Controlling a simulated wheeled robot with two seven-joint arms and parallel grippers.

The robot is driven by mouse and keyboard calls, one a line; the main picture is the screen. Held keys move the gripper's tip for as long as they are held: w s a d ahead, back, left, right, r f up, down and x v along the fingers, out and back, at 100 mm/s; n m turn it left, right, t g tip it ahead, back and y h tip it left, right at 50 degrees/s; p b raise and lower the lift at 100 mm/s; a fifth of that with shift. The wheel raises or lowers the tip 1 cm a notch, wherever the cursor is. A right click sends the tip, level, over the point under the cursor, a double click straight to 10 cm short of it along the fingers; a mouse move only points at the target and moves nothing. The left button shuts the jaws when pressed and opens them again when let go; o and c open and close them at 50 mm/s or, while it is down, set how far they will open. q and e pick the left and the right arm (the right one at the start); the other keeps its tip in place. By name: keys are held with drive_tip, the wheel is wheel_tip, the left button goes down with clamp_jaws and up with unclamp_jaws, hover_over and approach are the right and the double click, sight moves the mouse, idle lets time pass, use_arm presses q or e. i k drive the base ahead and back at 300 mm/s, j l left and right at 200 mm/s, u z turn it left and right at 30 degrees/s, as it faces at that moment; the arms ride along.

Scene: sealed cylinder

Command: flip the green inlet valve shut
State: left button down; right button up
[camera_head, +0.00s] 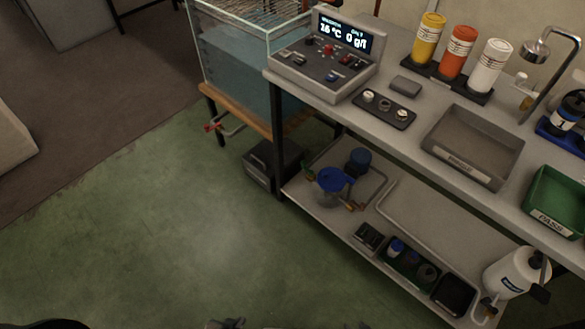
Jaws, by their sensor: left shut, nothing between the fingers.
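A clear canister with a blue lid (333,179) stands on the lower shelf of the bench. A small green part (308,173), which looks like the green inlet valve, sits at its left side. It is too small to tell which way its lever points. An orange-yellow fitting (350,206) shows at the canister's lower right. The tip of my left gripper (226,323) just shows at the bottom edge, shut and empty, well apart from the canister. Most of it is cut off by the frame. My right gripper is not in view.
A water tank (235,65) with a red-handled tap (212,126) stands left of the bench. A dark box (272,165) sits on the floor beside the shelf. The bench top (400,140) overhangs the shelf. The green floor in front is clear.

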sight(302, 163)
drive_tip(key=i+j, duration=0.15)
drive_tip(key=i, duration=0.25)
drive_tip(key=i+j+z, duration=0.1)
drive_tip(key=i, duration=0.3)
drive_tip(key=i+j, duration=0.2)
drive_tip(key=i, duration=0.25)
